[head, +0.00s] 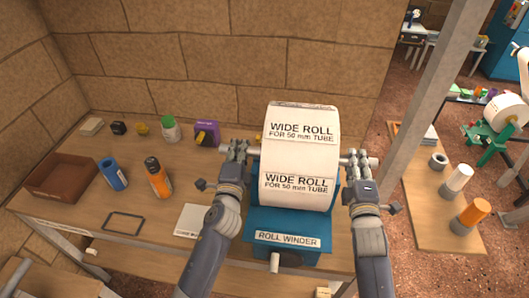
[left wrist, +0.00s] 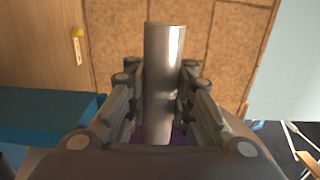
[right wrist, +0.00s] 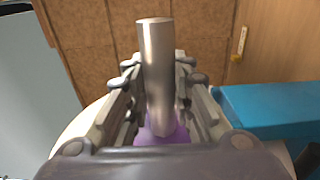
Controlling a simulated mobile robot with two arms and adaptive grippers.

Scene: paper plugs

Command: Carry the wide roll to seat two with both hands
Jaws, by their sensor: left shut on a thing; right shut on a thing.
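The wide roll (head: 300,160) is a big white cylinder printed "WIDE ROLL FOR 50 mm TUBE". It is at the blue roll winder (head: 310,226); whether it rests in it or hangs just above, I cannot tell. A grey metal bar sticks out of both its ends. My left gripper (head: 236,152) is shut on the left bar end, which stands between the fingers in the left wrist view (left wrist: 164,75). My right gripper (head: 356,162) is shut on the right bar end, also between the fingers in the right wrist view (right wrist: 158,75). No seat marked two is readable.
On the wooden bench stand an orange bottle (head: 158,178), a blue can (head: 112,174), a brown box (head: 60,177), a white-green jar (head: 170,128) and a purple item (head: 207,133). A side table (head: 424,215) at right holds smaller rolls. A grey post (head: 432,85) stands between.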

